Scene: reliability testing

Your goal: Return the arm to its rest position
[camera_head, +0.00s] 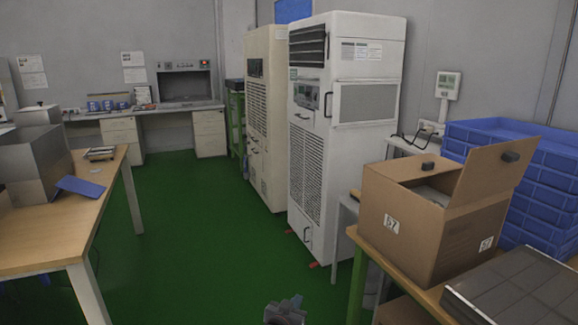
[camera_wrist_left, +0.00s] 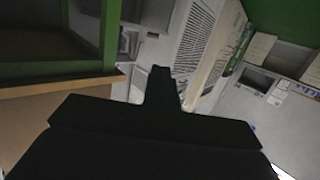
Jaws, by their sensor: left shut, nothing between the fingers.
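My left gripper (camera_head: 285,312) shows at the bottom middle of the head view, low in front of the green floor. Only its top end is in that picture. In the left wrist view its dark fingers (camera_wrist_left: 160,84) are together, with nothing between them. It touches nothing that I can see. My right gripper is in neither view.
An open cardboard box (camera_head: 420,226) stands on a wooden table at the right, beside stacked blue crates (camera_head: 552,165). White cabinets (camera_head: 345,150) stand behind. A wooden table (camera_head: 45,245) is at the left. The green floor (camera_head: 195,235) between is clear.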

